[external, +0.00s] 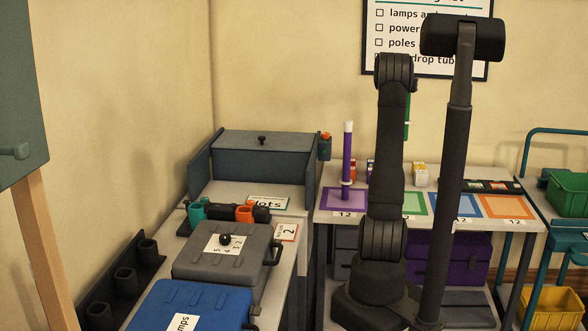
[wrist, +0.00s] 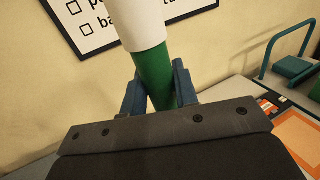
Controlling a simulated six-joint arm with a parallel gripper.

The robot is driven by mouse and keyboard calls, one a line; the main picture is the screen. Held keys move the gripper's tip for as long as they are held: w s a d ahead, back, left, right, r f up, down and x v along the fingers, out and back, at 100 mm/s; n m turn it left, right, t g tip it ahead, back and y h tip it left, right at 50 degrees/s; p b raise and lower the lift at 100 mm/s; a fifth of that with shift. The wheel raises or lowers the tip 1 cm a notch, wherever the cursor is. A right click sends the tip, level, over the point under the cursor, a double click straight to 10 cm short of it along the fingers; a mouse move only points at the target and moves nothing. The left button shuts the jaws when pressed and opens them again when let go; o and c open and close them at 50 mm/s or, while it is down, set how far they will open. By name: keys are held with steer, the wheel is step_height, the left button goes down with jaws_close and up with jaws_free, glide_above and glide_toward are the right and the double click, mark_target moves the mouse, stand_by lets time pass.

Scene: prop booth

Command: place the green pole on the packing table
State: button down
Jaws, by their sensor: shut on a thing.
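The green pole (wrist: 155,72) has a white end and is held between the blue fingers of my gripper (wrist: 158,92) in the wrist view. In the external view only a thin green strip of the pole (external: 407,118) shows behind my arm, upright, above the table with coloured squares (external: 322,217). My gripper is hidden behind my arm there. The table has purple, green, blue and orange squares; the green square (external: 416,204) is partly covered by my arm.
A purple pole (external: 347,160) with a white top stands on the purple square (external: 333,202). Small items line the table's back. A dark tray (external: 485,186) lies behind the orange square (external: 507,206). A teal cart (external: 530,262) with bins stands right. Cases (external: 222,252) fill the left table.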

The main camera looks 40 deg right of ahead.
steer(key=s+d+m+g, duration=0.1)
steer(key=s+d, duration=0.4)
steer(key=s, duration=0.2)
step_height(320, 180, down, 24)
steer(key=shift+w+a+r+h, duration=0.15)
steer(key=shift+a+h, duration=0.1)
steer(key=shift+h, duration=0.05)
steer(key=c, duration=1.1)
jaws_free()
steer(key=v, duration=1.2)
steer(key=shift+w+a+r, duration=0.1)
steer(key=shift+w, duration=0.05)
